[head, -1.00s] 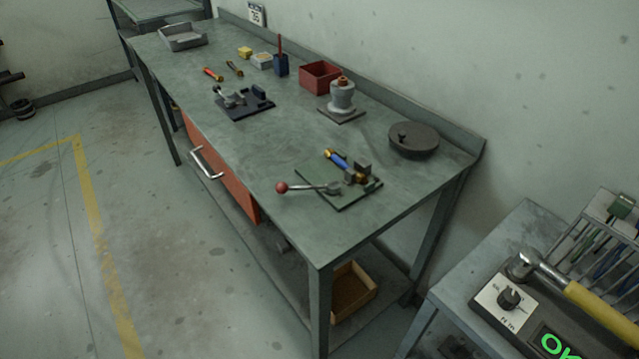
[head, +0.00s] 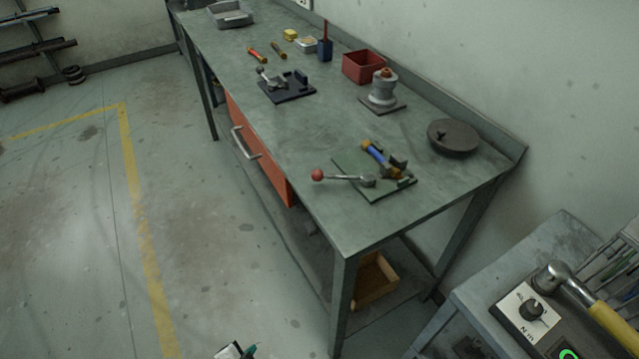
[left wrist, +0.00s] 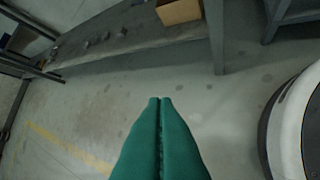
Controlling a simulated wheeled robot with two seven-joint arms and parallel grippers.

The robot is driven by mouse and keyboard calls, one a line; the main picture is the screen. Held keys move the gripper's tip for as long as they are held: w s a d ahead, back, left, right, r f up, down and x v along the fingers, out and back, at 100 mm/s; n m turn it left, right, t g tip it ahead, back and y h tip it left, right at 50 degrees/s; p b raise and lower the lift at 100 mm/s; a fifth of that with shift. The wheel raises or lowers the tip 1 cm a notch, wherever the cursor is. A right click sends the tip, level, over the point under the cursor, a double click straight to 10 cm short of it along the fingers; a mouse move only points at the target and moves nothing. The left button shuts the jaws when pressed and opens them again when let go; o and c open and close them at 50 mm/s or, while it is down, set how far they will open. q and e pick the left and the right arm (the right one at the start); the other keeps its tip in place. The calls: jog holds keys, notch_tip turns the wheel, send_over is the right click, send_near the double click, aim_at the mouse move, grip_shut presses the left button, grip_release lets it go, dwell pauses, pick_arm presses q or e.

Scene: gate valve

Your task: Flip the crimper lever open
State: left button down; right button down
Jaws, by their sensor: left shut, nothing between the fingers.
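The crimper (head: 375,177) sits on a green base plate near the front right end of the workbench in the head view. Its lever (head: 343,178) lies low, pointing left, with a red ball knob (head: 317,175) at its end near the bench's front edge. A blue and brass piece (head: 378,156) lies at the crimper's back. My left gripper (head: 237,351) just enters the bottom of the head view, over the floor and well apart from the bench. In the left wrist view its green fingers (left wrist: 161,99) are shut together and empty. My right gripper is not in view.
The workbench (head: 280,140) also bears a black clamp fixture (head: 287,87), a grey pedestal part (head: 383,90), a red bin (head: 363,67) and a dark round disc (head: 453,137). A wooden box (head: 376,281) is on the lower shelf. A side table (head: 480,292) stands at right. The floor at left is clear.

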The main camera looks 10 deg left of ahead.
pick_arm(q)
jog(key=w+d+r+m+t+h+p, duration=0.1)
jog(key=w+d+r+m+t+h, duration=0.25)
jog(key=w+r, duration=0.8)
jog(key=m+t+h+p, duration=0.25)
jog(key=m+h, duration=0.35)
jog(key=m, duration=0.8)
send_near(317, 200)
jog(key=s+d+r, duration=0.2)
jog(key=s+d, duration=0.1)
jog(key=shift+a+f+n+t, duration=0.1)
jog(key=shift+f+n+t, duration=0.15)
jog(key=shift+t, duration=0.15)
jog(key=p+x, duration=0.2)
jog(key=x, duration=0.8)
jog(key=shift+w+r, duration=0.1)
jog(key=shift+w+a+r+p, duration=0.2)
jog(key=shift+w+a+p, duration=0.25)
jog(key=shift+w+a, duration=0.9)
jog(key=shift+w, duration=0.05)
